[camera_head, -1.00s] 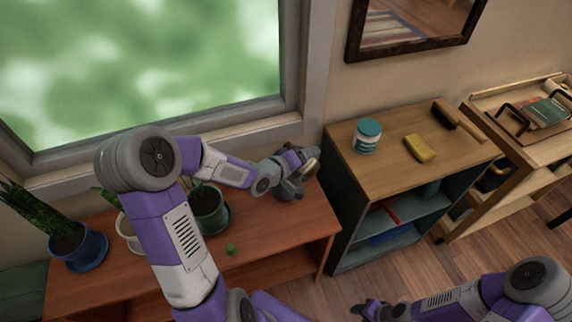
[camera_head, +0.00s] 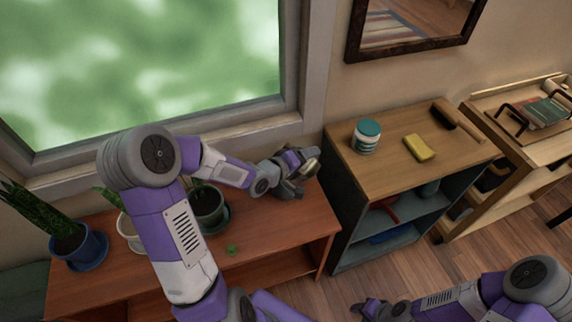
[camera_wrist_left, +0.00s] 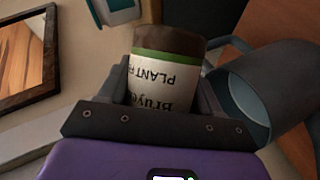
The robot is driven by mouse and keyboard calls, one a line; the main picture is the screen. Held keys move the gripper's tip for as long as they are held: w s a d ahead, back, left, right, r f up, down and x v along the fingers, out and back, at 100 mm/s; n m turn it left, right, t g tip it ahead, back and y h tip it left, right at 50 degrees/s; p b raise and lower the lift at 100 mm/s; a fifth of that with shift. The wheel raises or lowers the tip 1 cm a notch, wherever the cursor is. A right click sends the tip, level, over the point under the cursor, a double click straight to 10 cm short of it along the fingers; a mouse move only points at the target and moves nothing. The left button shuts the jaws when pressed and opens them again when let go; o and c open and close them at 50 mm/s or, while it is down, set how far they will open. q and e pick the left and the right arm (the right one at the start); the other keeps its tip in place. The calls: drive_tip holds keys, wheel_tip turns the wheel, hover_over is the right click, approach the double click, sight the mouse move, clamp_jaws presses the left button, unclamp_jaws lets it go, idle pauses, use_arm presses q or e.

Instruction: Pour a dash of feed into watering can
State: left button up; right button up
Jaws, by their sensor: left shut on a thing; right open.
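My left gripper (camera_head: 302,160) is over the right end of the red-brown bench. It is shut on the plant feed bottle (camera_wrist_left: 165,75), a brown bottle with a white and green label that reads upside down in the left wrist view. The grey watering can (camera_head: 288,189) is just below the gripper, partly hidden by it. In the left wrist view the can (camera_wrist_left: 262,95) is right of the bottle, its round opening facing the bottle. I cannot tell whether they touch or whether feed is flowing. My right gripper (camera_head: 366,309) is open and empty, low over the floor.
Potted plants stand on the bench (camera_head: 275,235), including one in a blue pot (camera_head: 80,248). A small green piece (camera_head: 231,249) lies near its front. The shelf (camera_head: 385,165) to the right bears a teal-lidded jar (camera_head: 367,136), a yellow sponge (camera_head: 419,148) and a brush (camera_head: 457,120).

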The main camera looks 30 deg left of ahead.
use_arm(q)
drive_tip(key=shift+d+f+n+h+p, duration=0.15)
drive_tip(key=shift+f+n+h+p, duration=0.05)
drive_tip(key=shift+n+h+p, duration=0.25)
idle(2.0)
drive_tip(key=shift+d+f+n+t+h+p, duration=0.25)
drive_tip(key=shift+n+h+p, duration=0.3)
drive_tip(key=shift+p, duration=0.65)
idle(1.5)
drive_tip(key=shift+r+n+p, duration=0.25)
drive_tip(key=shift+n+p, duration=0.15)
drive_tip(key=shift+p, duration=0.3)
idle(0.7)
drive_tip(key=m+b, duration=0.1)
drive_tip(key=b, duration=0.1)
drive_tip(key=m+y+b, duration=0.1)
drive_tip(key=b, duration=0.2)
drive_tip(key=shift+a+f, duration=0.15)
drive_tip(key=shift+a, duration=0.1)
drive_tip(key=shift+r+y+p, duration=0.3)
drive_tip(key=shift+p, duration=0.05)
drive_tip(key=shift+a+m, duration=0.1)
drive_tip(key=shift+m, duration=0.2)
